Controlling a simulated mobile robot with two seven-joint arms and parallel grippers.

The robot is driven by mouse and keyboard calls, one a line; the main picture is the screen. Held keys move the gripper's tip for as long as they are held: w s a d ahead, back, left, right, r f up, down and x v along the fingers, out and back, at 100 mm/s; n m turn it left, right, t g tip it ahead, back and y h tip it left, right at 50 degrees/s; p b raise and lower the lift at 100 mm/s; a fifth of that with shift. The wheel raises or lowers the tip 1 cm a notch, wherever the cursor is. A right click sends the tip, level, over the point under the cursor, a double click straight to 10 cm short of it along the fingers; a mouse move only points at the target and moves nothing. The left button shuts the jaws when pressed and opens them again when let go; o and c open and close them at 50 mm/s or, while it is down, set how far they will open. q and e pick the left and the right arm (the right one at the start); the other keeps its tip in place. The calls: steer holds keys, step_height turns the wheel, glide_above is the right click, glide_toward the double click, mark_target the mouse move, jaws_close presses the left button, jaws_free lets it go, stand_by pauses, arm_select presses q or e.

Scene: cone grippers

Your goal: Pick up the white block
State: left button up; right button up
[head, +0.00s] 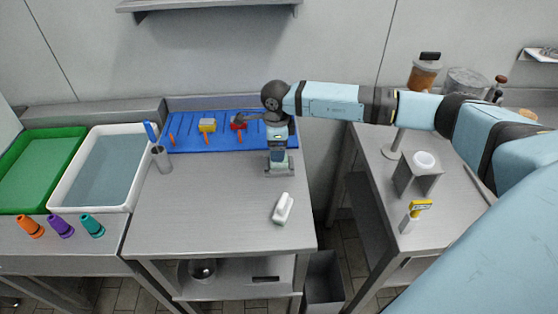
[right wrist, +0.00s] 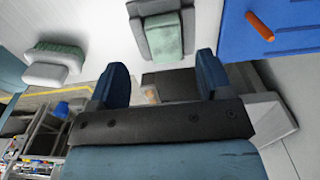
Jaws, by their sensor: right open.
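The white block (head: 283,208) lies on the front right part of the middle metal table, with a green layer along its underside. It also shows at the upper left of the right wrist view (right wrist: 50,72), outside the fingers. My right gripper (head: 278,160) points down at the table's right side, behind the block. In the right wrist view its two dark blue fingers (right wrist: 163,72) are apart with nothing held between them. A grey holder with a pale green piece (right wrist: 165,38) is just beyond the fingertips. My left gripper is not in view.
A blue mat (head: 185,142) with tools and small blocks lies at the table's back. A grey cup (head: 160,158) stands at the left. White (head: 128,198) and green bins are farther left. A stand (head: 418,180) is on the right table. The table's front middle is clear.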

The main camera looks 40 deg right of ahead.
steer(key=f, duration=0.3)
steer(key=f+p, duration=0.1)
steer(key=shift+w+d+f, duration=0.15)
steer(key=shift+d, duration=0.1)
steer(key=shift+f, duration=0.5)
steer(key=c, duration=1)
steer(key=shift+c, duration=0.2)
steer(key=shift+r, duration=0.15)
step_height(320, 180, up, 20)
steer(key=b, duration=0.2)
